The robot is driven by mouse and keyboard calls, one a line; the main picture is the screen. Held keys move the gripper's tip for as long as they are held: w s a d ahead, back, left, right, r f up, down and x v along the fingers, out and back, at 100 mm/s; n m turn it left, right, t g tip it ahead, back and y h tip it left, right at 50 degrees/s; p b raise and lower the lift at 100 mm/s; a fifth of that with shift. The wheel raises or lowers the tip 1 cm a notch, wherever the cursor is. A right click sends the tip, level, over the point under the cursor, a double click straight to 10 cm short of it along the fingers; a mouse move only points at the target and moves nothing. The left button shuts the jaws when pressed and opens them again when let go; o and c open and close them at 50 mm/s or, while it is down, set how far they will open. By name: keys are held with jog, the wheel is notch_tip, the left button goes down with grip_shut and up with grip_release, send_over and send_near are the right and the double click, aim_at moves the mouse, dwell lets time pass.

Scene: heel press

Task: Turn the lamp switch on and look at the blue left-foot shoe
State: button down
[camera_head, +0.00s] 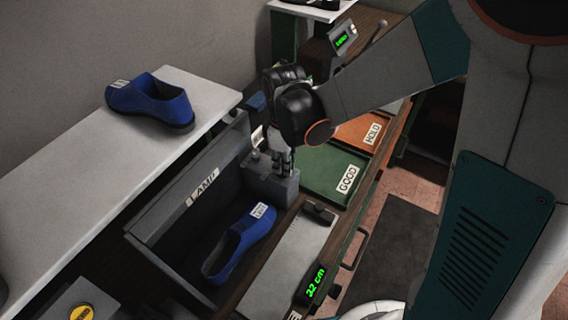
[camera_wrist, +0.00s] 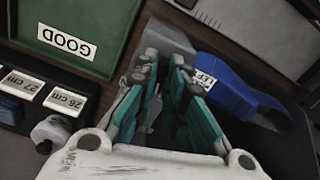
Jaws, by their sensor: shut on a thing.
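A blue shoe (camera_head: 238,248) lies in the grey open box with the LAMP label (camera_head: 203,188). In the wrist view the tag on this blue shoe (camera_wrist: 240,88) seems to read LEFT. The inside of the box looks dim. The lamp switch's grey housing (camera_head: 270,184) stands at the box's far right end; it also shows in the wrist view (camera_wrist: 168,38). My gripper (camera_head: 284,168) points down at the top of this housing, its fingers shut on the small switch, which they mostly hide. The gripper's green fingers (camera_wrist: 165,90) fill the middle of the wrist view.
Another blue shoe (camera_head: 152,102) stands on the white shelf (camera_head: 70,180) at left. A green GOOD tray (camera_head: 325,160) and an orange HOLD tray (camera_head: 358,133) lie right of the switch. A measuring plate (camera_head: 290,262) with a 22 cm display (camera_head: 314,284) is in front.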

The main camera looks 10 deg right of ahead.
jog(key=m+b, duration=0.1)
jog(key=m, duration=0.3)
jog(key=shift+s+m, duration=0.1)
jog(key=shift+m, duration=0.2)
jog(key=shift+a+m, duration=0.1)
jog(key=shift+m, duration=1.8)
jog(key=shift+b, duration=0.3)
jog(key=c, duration=1.7)
grip_release()
jog(key=shift+o, duration=0.2)
